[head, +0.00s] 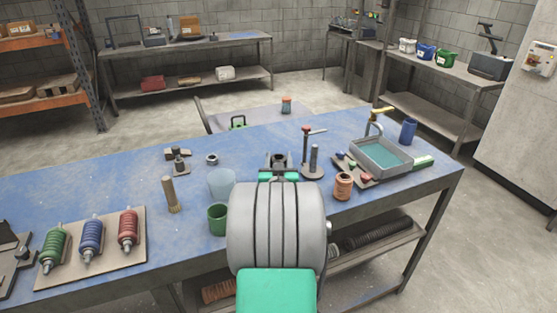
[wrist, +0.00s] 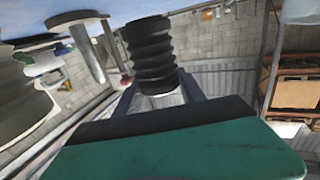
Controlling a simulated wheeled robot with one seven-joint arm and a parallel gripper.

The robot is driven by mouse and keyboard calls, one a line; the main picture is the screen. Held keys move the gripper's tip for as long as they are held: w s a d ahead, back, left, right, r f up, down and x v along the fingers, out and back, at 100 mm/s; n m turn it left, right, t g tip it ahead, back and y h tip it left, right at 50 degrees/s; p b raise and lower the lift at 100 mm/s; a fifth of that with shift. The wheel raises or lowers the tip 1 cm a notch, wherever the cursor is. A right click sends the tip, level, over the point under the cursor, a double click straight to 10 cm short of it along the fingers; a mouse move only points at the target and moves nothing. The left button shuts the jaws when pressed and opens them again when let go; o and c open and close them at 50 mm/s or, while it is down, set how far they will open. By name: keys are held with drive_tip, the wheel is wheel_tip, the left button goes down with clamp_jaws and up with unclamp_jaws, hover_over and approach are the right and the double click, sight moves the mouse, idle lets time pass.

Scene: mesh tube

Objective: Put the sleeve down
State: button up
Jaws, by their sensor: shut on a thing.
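In the head view my gripper (head: 279,162) is over the middle of the blue-topped workbench (head: 330,205), past my grey wrist. The sleeve is mostly hidden there by my own arm. I cannot tell whether its far end touches the bench.
A clear beaker (head: 222,184) and a green cup (head: 217,219) stand left of my arm. A red-topped post stand (head: 313,160), a copper-coloured pot (head: 343,186) and a tray of teal liquid (head: 380,156) are at right. A board (head: 100,262) holds ribbed pieces at left.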

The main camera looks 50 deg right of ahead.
drive_tip(key=shift+f, duration=0.4)
drive_tip(key=shift+f, duration=0.1)
drive_tip(key=shift+f+b, duration=0.3)
drive_tip(key=shift+b, duration=0.2)
drive_tip(key=shift+f+b, duration=0.3)
drive_tip(key=shift+b, duration=0.1)
drive_tip(key=o, duration=1.5)
drive_tip(key=shift+c, duration=0.2)
drive_tip(key=shift+r, duration=0.15)
